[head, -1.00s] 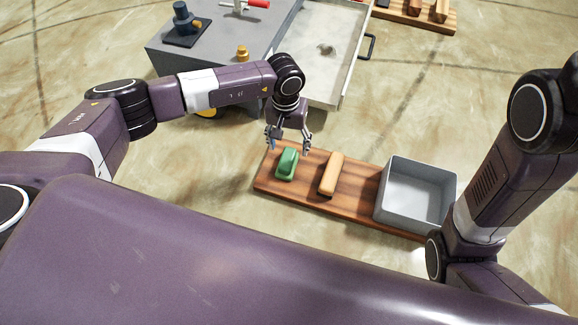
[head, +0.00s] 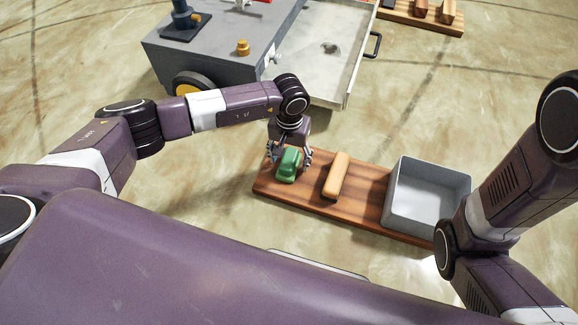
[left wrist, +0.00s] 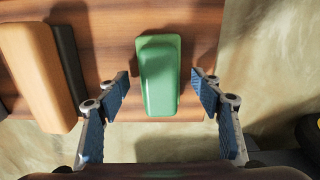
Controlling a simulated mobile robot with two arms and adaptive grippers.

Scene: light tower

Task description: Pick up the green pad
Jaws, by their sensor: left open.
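The green pad (head: 288,165) lies on the left end of a wooden board (head: 312,198). It also shows in the left wrist view (left wrist: 159,75), upright in the picture and near the board's edge. My left gripper (head: 290,158) is open, with its fingers around the pad's sides. In the left wrist view the two blue-padded fingertips (left wrist: 162,90) stand on either side of the pad, with a gap on each side. Whether the fingertips are down at board level is hard to tell. My right gripper is out of view.
A tan block (head: 336,175) lies on the board right of the pad, and also shows in the left wrist view (left wrist: 40,75). A grey open bin (head: 428,196) stands at the board's right end. A grey cabinet (head: 215,60) with an open drawer (head: 325,85) stands behind.

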